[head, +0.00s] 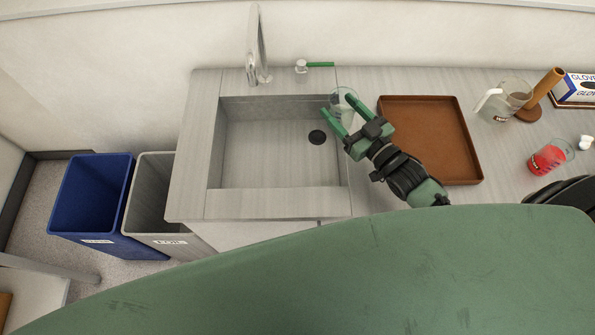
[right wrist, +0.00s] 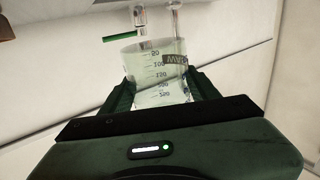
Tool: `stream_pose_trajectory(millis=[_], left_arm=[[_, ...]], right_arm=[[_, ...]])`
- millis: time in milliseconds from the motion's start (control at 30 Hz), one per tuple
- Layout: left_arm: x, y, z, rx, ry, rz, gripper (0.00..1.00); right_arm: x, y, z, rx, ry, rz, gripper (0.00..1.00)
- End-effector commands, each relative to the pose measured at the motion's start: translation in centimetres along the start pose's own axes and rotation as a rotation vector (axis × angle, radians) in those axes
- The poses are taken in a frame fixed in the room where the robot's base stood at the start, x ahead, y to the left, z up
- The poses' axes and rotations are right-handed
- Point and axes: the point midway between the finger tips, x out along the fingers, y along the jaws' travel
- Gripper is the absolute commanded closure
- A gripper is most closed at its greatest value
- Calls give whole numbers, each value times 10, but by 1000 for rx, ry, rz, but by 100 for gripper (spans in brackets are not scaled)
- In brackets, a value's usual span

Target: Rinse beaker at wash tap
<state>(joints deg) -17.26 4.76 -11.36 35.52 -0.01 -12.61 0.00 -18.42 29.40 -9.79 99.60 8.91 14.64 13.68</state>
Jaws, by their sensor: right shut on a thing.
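A clear glass beaker (head: 343,98) is between the green fingers of my right gripper (head: 340,109), which is shut on it over the right edge of the sink (head: 268,150). The right wrist view shows the beaker (right wrist: 157,68) with printed volume marks, its rim pointing toward the tap. It looks empty of coloured liquid. The wash tap (head: 256,50) is a tall metal spout behind the sink, left of the beaker. A green tap lever (head: 320,64) sits to its right; the lever (right wrist: 122,38) also shows in the wrist view. My left gripper is not in view.
Further right are a clear pitcher (head: 505,100), a brown stand (head: 541,92), a glove box (head: 577,88) and a beaker of red liquid (head: 549,156). Blue (head: 92,195) and grey (head: 152,195) bins stand left.

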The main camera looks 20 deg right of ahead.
Motion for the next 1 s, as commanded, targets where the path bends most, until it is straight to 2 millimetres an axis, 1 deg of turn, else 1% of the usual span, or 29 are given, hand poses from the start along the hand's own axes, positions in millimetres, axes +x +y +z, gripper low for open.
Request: stream_pose_trajectory(millis=[333, 433, 667, 800, 1000], left_arm=[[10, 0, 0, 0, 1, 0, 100], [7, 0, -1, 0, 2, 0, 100], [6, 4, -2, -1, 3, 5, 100], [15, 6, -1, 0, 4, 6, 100], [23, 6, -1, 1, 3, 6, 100]], right_arm=[[1, -9, 7, -149, -8, 2, 97], [1, -12, 2, -199, -10, 1, 97], [1, -19, -3, -313, -18, 2, 97], [2, -24, 4, -383, -25, 2, 97], [2, -32, 8, -482, -30, 3, 97]])
